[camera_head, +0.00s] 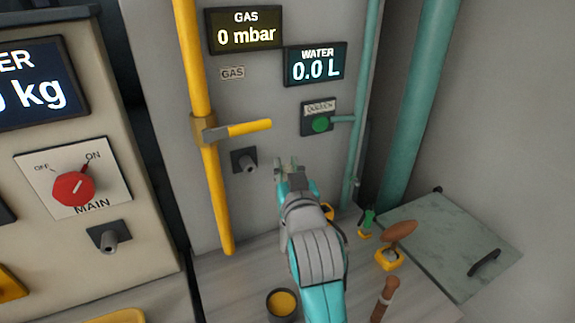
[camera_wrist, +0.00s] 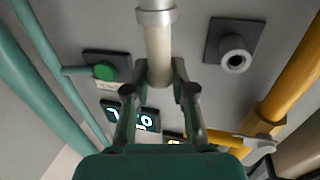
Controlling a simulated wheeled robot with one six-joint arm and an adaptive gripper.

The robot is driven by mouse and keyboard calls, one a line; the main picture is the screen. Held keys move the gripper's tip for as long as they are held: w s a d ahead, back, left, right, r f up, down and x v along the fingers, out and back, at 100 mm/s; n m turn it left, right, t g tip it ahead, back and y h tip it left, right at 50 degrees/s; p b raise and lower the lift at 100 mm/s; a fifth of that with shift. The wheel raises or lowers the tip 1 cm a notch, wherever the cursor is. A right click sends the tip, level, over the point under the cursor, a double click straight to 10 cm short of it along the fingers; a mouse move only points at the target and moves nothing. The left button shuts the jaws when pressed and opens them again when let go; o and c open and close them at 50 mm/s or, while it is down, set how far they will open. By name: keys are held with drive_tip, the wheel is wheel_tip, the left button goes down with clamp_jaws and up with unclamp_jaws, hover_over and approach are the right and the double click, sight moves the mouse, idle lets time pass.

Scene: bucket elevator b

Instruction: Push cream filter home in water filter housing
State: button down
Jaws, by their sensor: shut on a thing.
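My gripper (camera_wrist: 158,72) is shut on a cream cylinder, the cream filter (camera_wrist: 159,48), in the wrist view. One finger lies on each side of it. A pale grey collar (camera_wrist: 155,17) rings the cylinder beyond the fingers; I cannot tell whether it belongs to the filter or to the water filter housing. In the head view my gripper (camera_head: 288,165) is in front of the grey panel, below the water display. My arm hides the filter there, and I cannot make out the housing or how deep the filter sits.
A yellow pipe (camera_head: 205,130) with a yellow lever (camera_head: 249,129) and a grey nozzle (camera_head: 247,161) are left of my gripper. A green button (camera_head: 320,124) and teal pipe (camera_head: 361,100) are right. A cup (camera_head: 283,304) and tools, including a brown-handled one (camera_head: 384,297), stand on the bench.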

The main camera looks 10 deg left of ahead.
drive_tip(key=shift+f, duration=5.2)
drive_tip(key=c, duration=0.9)
unclamp_jaws()
drive_tip(key=v, duration=1.2)
